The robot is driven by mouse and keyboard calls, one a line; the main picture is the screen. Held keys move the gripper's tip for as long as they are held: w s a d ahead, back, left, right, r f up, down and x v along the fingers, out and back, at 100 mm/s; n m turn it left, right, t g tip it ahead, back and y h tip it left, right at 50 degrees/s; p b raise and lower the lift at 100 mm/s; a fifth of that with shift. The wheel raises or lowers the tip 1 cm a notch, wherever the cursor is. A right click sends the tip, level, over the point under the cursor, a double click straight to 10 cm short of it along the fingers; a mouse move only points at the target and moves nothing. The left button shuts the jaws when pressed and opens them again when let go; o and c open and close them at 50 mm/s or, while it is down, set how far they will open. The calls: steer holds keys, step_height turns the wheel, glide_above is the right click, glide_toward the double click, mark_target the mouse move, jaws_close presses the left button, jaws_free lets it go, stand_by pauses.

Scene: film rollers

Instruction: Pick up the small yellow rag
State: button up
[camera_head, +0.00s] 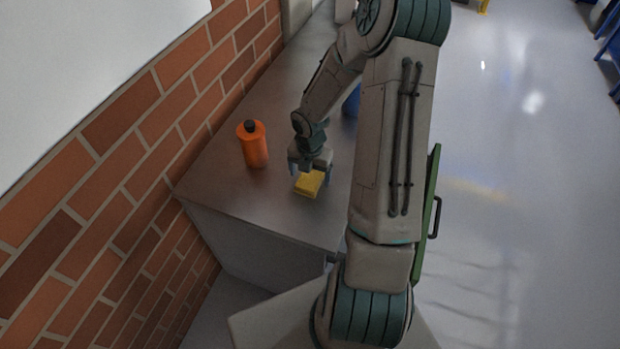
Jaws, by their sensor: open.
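The small yellow rag (307,185) lies folded on the grey counter (225,200), near its front edge. My gripper (310,177) is directly over the rag, pointing down, with its fingers apart. One finger is on the left side of the rag and one on the right. The fingertips are low, close to the rag and the counter top. I cannot tell whether they touch the rag. The gripper body covers the rag's far part.
An orange bottle (255,148) with a dark cap stands on the counter, left of my gripper. A blue object (352,102) is partly hidden behind my arm. A brick wall (130,150) borders the counter on the left. The counter's front left corner is clear.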

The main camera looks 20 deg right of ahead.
steer(key=shift+f, duration=0.5)
steer(key=c, duration=1.1)
steer(key=shift+o, duration=0.2)
steer(key=shift+r, duration=0.1)
